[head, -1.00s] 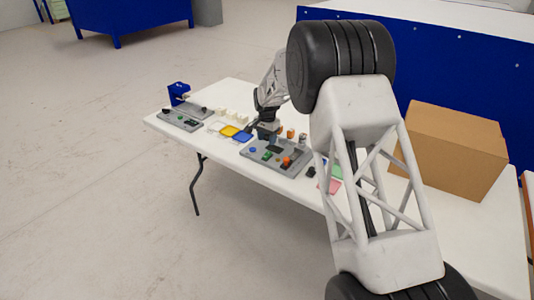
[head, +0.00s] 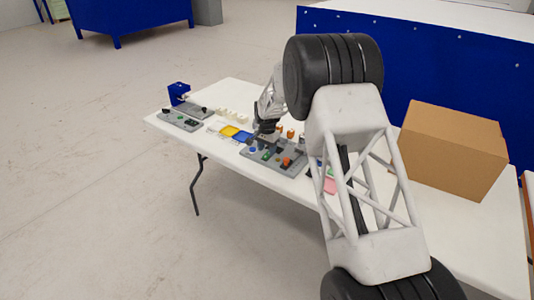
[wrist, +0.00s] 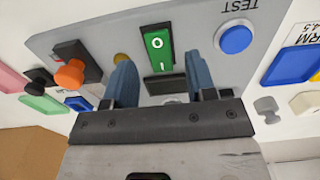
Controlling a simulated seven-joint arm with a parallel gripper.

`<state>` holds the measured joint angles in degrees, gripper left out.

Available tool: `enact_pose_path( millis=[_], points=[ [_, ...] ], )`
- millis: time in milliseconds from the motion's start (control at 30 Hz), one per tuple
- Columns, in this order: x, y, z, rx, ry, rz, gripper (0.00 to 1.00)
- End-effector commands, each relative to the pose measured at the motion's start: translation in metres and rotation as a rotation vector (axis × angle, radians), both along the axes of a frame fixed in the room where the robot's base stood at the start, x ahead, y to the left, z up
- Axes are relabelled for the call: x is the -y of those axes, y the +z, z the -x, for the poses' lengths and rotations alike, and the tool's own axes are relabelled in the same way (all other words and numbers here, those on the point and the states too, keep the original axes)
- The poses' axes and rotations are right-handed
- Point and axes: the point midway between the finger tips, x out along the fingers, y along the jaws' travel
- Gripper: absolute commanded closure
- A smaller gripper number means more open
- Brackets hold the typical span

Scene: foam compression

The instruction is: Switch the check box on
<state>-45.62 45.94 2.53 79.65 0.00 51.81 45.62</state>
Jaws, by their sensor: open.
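The check box (head: 279,170) is a grey panel on the white table, below my gripper (head: 264,136). In the wrist view the grey panel (wrist: 200,32) fills the upper middle. It carries a green rocker switch (wrist: 158,50) marked 0 and I, a blue button (wrist: 235,39) beside the upside-down word TEST, and an orange knob (wrist: 70,75) at the left. My gripper (wrist: 159,60) is open, its two blue-grey fingers on either side of the rocker switch in the picture. Nothing is between them but the panel behind. I cannot tell whether they touch the panel, or which rocker side is pressed.
A cardboard box (head: 453,150) stands at the table's right. A yellow tray (head: 229,130) and a blue tray (head: 243,136) lie left of the check box. Another grey panel with a blue fixture (head: 179,92) is at the far left. Small blocks lie behind the check box.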

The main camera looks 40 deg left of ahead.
Motion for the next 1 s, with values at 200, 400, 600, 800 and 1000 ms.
enact_pose_path(
  millis=[200,400,600,800,1000],
  points=[
    [0.000,-0.019,0.000,-0.002,0.000,0.002,0.49],
    [0.000,-0.022,0.000,-0.001,0.000,0.001,0.49],
    [0.000,-0.022,0.000,-0.001,0.000,0.001,0.50],
    [0.000,-0.022,0.000,-0.001,0.000,0.001,0.81],
    [0.000,-0.022,0.000,-0.004,0.000,0.001,0.98]
  ],
)
